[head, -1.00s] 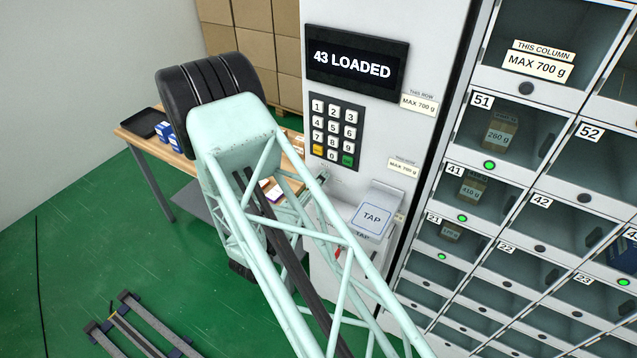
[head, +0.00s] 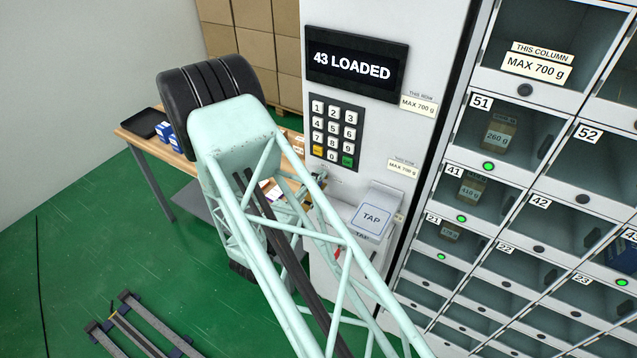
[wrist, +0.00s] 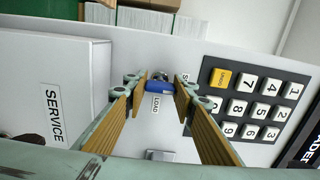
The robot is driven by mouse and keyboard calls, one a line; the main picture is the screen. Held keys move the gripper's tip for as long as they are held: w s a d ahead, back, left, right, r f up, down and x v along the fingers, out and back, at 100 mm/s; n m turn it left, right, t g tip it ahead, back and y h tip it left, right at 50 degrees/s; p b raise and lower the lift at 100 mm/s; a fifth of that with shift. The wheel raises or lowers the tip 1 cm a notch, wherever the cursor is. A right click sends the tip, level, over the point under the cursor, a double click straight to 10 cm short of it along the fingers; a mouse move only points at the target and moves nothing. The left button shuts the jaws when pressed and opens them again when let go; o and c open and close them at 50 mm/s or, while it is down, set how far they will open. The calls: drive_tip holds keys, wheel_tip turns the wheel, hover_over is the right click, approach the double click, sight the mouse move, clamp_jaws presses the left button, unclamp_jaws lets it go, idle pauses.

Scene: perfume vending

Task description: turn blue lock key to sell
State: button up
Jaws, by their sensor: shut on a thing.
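The blue lock key (wrist: 159,86) sits in its lock on the pale machine panel, seen in the wrist view. Its blue grip lies across the picture between the fingertips of my gripper (wrist: 162,91). The gripper is shut on the key, one finger at each end. A LOAD label (wrist: 156,103) is just below the key, and a second label (wrist: 186,77), mostly hidden by the right finger, begins with S. In the head view my arm hides most of the gripper and the key. The display (head: 355,66) reads 43 LOADED.
A keypad (wrist: 250,104) is close to the right finger. A SERVICE panel (wrist: 55,85) is at left. The TAP reader (head: 372,219) juts out from the machine front. Lockers (head: 560,210) stand at right, and a wooden table (head: 180,158) stands behind my arm.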

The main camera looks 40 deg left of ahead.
drive_tip(key=o, duration=0.9)
drive_tip(key=shift+s, duration=0.15)
drive_tip(key=shift+s+d, duration=0.2)
drive_tip(key=shift+s, duration=1.75)
drive_tip(key=shift+s+d, duration=0.25)
drive_tip(key=shift+s, duration=1.65)
drive_tip(key=shift+s+d, duration=0.2)
drive_tip(key=shift+s, duration=1.75)
